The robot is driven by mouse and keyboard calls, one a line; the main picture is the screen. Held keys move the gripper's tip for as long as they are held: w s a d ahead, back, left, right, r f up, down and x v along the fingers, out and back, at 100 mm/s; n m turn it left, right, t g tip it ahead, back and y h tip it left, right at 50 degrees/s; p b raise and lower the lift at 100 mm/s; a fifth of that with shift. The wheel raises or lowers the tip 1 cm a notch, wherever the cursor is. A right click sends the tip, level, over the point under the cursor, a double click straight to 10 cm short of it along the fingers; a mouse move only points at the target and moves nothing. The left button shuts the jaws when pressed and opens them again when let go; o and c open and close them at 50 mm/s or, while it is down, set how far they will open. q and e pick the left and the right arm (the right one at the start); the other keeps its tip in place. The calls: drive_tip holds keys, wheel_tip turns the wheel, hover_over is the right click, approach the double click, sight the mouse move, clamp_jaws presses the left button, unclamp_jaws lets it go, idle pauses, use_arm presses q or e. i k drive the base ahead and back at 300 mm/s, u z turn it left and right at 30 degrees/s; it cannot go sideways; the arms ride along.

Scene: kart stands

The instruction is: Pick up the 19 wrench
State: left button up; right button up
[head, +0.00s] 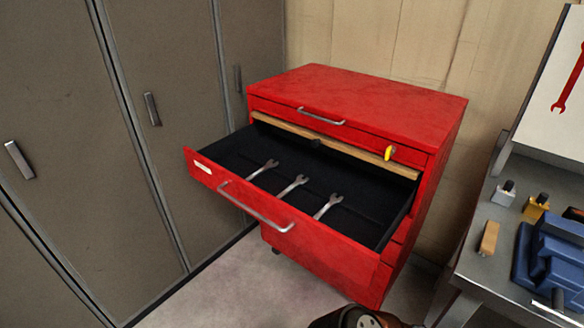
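Three silver open-end wrenches lie apart in the open black-lined drawer (345,172) of a red tool cabinet (355,95): a left wrench (264,169), a middle wrench (292,187) and a right wrench (328,206). Their lower ends are partly hidden behind the drawer's front panel. No size marking is readable, so I cannot tell which is the 19. Neither of my grippers shows in the head view.
The open drawer front with its metal handle (257,208) juts out over the floor. Grey lockers (90,150) stand at the left. A workbench (490,248) with a blue vise (555,255) and small blocks stands at the right. Bare floor (230,293) shows in front.

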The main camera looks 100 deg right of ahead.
sight(269, 165)
drive_tip(key=z, duration=0.05)
drive_tip(key=k, duration=0.05)
drive_tip(key=z, duration=1.35)
